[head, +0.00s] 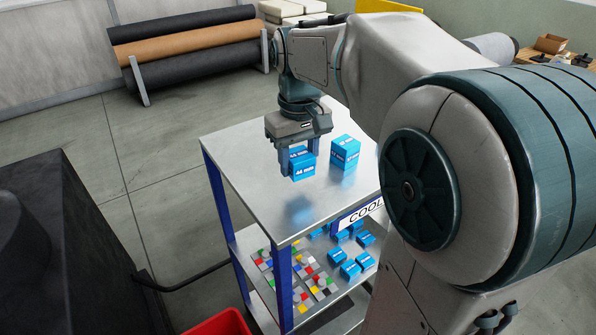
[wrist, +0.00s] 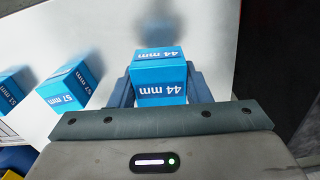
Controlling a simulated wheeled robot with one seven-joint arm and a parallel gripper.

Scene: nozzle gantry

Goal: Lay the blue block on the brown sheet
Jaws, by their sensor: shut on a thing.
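A blue block (head: 303,165) marked 44 mm is held between the fingers of my gripper (head: 299,152). My gripper is shut on it, and the block hangs above the metal top of the cart (head: 245,165), apart from it, with its reflection below. In the wrist view the held block (wrist: 160,76) sits between the two fingers of my gripper (wrist: 162,88) and its 44 mm label is readable. I see no flat brown sheet in these frames. A brown roll (head: 190,40) lies on a rack at the back left.
Another blue block (head: 345,150) stands on the cart top to the right; the wrist view shows a 57 mm block (wrist: 68,87). The lower shelf holds several blue blocks and small coloured pieces (head: 300,285). A dark machine (head: 70,240) stands at the left.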

